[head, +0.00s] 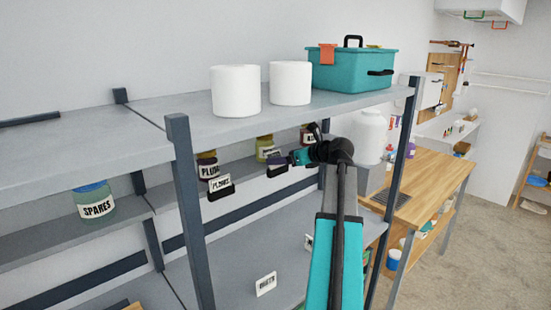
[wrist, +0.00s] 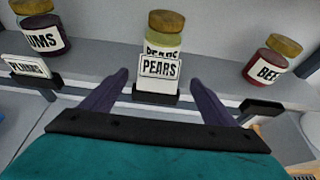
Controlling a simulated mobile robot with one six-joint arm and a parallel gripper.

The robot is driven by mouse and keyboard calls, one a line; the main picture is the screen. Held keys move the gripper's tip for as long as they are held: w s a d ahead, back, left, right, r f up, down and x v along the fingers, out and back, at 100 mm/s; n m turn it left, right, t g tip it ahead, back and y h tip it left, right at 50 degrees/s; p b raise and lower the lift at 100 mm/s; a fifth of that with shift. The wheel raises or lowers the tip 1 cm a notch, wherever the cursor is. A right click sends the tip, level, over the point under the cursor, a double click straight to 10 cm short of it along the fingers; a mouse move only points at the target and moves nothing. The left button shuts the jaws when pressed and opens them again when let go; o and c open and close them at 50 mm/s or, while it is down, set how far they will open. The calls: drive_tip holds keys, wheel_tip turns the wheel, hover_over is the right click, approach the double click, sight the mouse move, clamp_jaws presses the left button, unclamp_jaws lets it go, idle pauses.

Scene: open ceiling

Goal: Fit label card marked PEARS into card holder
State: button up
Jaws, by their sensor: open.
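The white PEARS card (wrist: 160,68) stands upright in the wrist view, its lower edge at the black card holder (wrist: 156,98) on the shelf's front edge. Whether it sits fully down in the holder is hard to tell. Behind it stands a jar (wrist: 166,30) with a yellow lid and a PEARS label partly hidden by the card; the jar also shows in the head view (head: 264,146). My gripper (wrist: 159,80) is open, with one dark finger on each side of the card and visible gaps between. In the head view my gripper (head: 290,159) partly covers the card.
A PLUMS card (wrist: 30,69) stands in a holder at left. An empty holder (wrist: 262,106) sits before the BEETS jar (wrist: 272,62) at right. A BEETS card (head: 266,284) is on the lower shelf. White rolls (head: 236,92) and a teal box (head: 350,72) are above.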

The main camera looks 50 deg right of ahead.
sight(271, 149)
drive_tip(key=shift+w, duration=0.15)
drive_tip(key=shift+p+x, duration=1.05)
drive_tip(key=shift+x, duration=0.85)
drive_tip(key=shift+w+a+f, duration=0.1)
drive_tip(key=shift+w+f, duration=0.1)
drive_tip(key=shift+w, duration=0.5)
drive_tip(key=c, duration=1.2)
drive_tip(key=shift+r, duration=0.15)
wheel_tip(271, 149, up, 3)
drive_tip(key=p, duration=0.4)
drive_tip(key=shift+r, duration=0.2)
drive_tip(key=s+a+p, duration=0.1)
drive_tip(key=s+p, duration=0.3)
drive_tip(key=s, duration=1.4)
